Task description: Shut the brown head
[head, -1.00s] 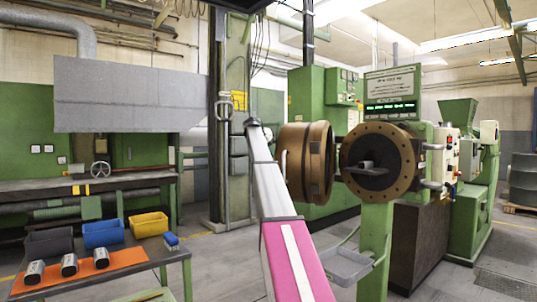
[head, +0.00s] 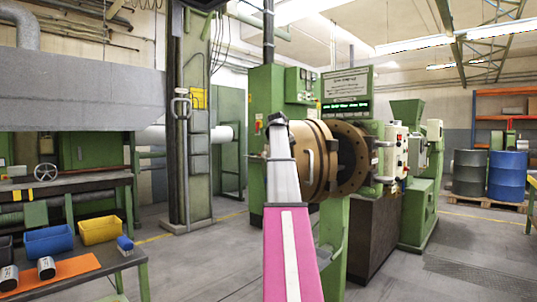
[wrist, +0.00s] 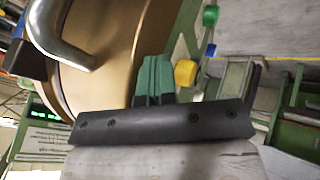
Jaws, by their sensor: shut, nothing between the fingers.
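The brown head (head: 321,155) is a thick round bronze-coloured part on the green extruder (head: 333,225). In the head view it stands just left of the brown bolted flange (head: 351,158) and overlaps its near side. A narrow dark gap shows between them, so the head stands ajar. In the wrist view the head's smooth brown side (wrist: 110,65) fills the upper left, with a bent metal handle (wrist: 58,35) on it. My gripper (wrist: 153,78) is shut and empty, with dark green fingertips beside the head's edge. In the head view my arm hides the gripper.
A table with a yellow bin (head: 100,229) and a blue bin (head: 49,240) stands at lower left. A green post (head: 189,120) rises behind. Blue barrel (head: 508,175) stands far right. Floor to the right is open.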

